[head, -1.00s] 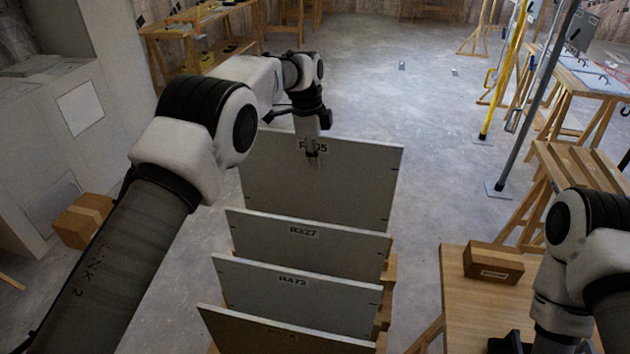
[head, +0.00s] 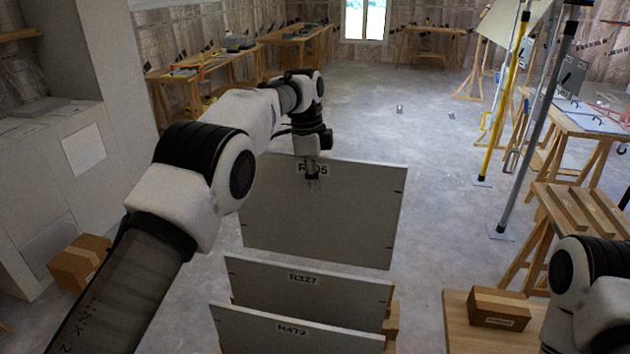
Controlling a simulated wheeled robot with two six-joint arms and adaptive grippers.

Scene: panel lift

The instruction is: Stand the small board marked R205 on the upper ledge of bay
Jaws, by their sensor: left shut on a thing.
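The board marked R205 (head: 320,220) is a grey panel, upright, in the middle of the head view. Its label is partly covered by my gripper. My left gripper (head: 312,174) is shut on the top edge of this board, near the label. The board's lower edge shows above and behind the board R327, with floor visible between them. Only part of my right arm shows at the lower right; its gripper is out of the picture. I cannot make out the bay or its upper ledge for certain.
Boards R327 (head: 308,294) and R472 (head: 290,335) stand upright in a wooden rack in front. A wooden table with a cardboard box (head: 497,309) is at lower right. Another box (head: 80,262) sits at left. Yellow and grey poles (head: 530,130) stand at right. Floor beyond is open.

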